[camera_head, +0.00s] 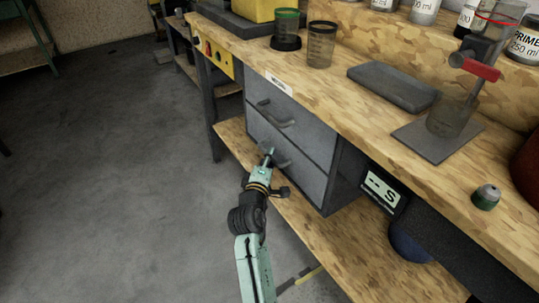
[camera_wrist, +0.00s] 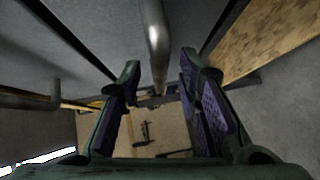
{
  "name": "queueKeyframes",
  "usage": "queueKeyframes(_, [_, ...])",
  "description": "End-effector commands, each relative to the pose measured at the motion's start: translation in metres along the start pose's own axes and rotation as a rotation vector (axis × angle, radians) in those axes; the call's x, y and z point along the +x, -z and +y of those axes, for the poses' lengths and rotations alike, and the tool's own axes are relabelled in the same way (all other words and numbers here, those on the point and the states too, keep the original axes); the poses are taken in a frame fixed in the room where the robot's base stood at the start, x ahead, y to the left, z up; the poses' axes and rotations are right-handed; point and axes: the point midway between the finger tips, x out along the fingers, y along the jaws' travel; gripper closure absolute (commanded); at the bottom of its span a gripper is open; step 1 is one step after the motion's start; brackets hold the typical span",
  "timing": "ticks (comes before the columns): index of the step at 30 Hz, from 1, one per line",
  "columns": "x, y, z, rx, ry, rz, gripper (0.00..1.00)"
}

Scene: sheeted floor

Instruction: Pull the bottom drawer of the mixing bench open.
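The mixing bench has a grey two-drawer unit under its wooden top. The bottom drawer (camera_head: 306,181) looks shut, its front about flush with the top drawer (camera_head: 305,125). The bottom drawer's handle (camera_head: 282,163) is a curved metal bar, partly hidden by my gripper. My gripper (camera_head: 268,155) is at this handle. In the wrist view my gripper (camera_wrist: 160,65) is open, with one finger on each side of the handle bar (camera_wrist: 156,40). Gaps show between the bar and both fingers.
The top drawer's handle (camera_head: 275,117) sticks out just above my gripper. A wooden lower shelf (camera_head: 310,245) runs beneath the drawers. Cups, a grey slab (camera_head: 394,86) and a clamp stand (camera_head: 440,143) are on the bench top. The concrete floor (camera_head: 110,170) at left is clear.

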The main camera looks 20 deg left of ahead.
Motion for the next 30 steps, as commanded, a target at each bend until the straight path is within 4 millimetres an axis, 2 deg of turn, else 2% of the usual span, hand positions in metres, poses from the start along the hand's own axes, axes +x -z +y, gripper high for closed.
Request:
queueKeyframes(6, [0.018, 0.000, 0.000, 0.001, 0.000, 0.000, 0.69])
queueKeyframes(15, [0.020, 0.000, 0.000, 0.002, 0.000, 0.000, 0.69])
queueKeyframes(27, [0.019, 0.000, 0.000, 0.001, 0.000, 0.001, 0.96])
queueKeyframes(30, [0.019, 0.000, 0.000, 0.002, 0.000, 0.001, 1.00])
